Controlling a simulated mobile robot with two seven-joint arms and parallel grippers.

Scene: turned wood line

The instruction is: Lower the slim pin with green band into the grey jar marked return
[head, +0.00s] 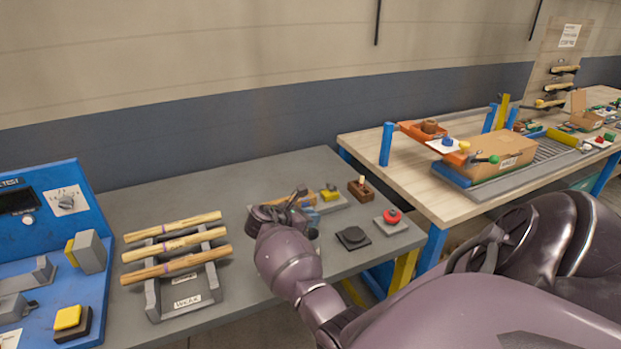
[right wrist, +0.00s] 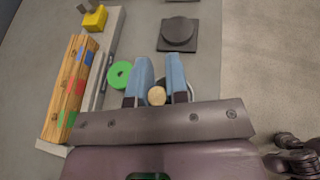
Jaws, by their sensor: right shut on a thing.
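My right gripper (right wrist: 159,92) has blue fingers and points down over the grey bench. It is shut on a pin whose pale, round wooden end (right wrist: 157,96) shows between the fingers. The pin's length and any green band are hidden. A grey round rim (right wrist: 189,92), perhaps the jar's, shows just behind and beside the fingers. I cannot tell whether the pin is inside it, and no return label shows. In the head view the right gripper (head: 309,208) is mostly hidden by my own wrist. My left gripper is not in view.
A green ring (right wrist: 119,75) lies close beside the fingers. A wooden block with coloured marks (right wrist: 70,88) and a yellow block (right wrist: 95,19) are to the left. A black round pad (right wrist: 179,32) lies beyond. A rack of turned rods (head: 182,300) stands left in the head view.

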